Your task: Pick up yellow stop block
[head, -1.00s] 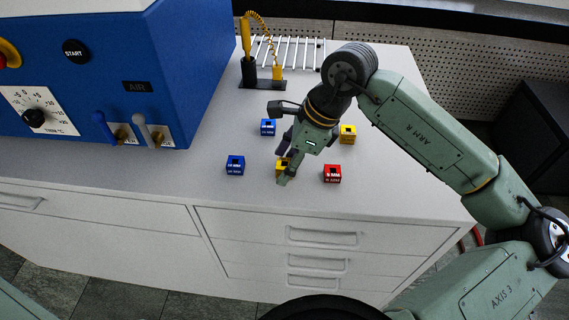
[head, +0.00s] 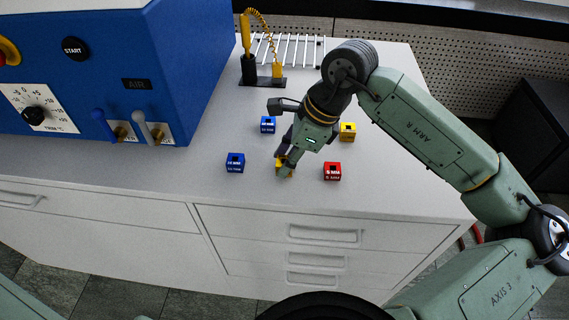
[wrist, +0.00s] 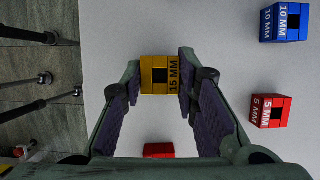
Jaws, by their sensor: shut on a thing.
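A yellow stop block (wrist: 154,76) marked 15 MM sits between the finger pads of my gripper (wrist: 160,70) in the wrist view. My gripper is shut on it, with a finger on its left and right sides. In the head view the same block (head: 280,165) is partly hidden by my gripper (head: 285,168) and is at or close to the bench top. A second yellow block (head: 348,131) stands on the bench, behind and to the right of my gripper.
Two blue blocks (head: 236,163) (head: 268,125) and a red block (head: 332,171) stand near the gripper on the grey bench (head: 170,180). A blue machine (head: 190,70) fills the left, with a tool stand (head: 262,82) and a white rack (head: 300,50) behind. The bench's front edge is close.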

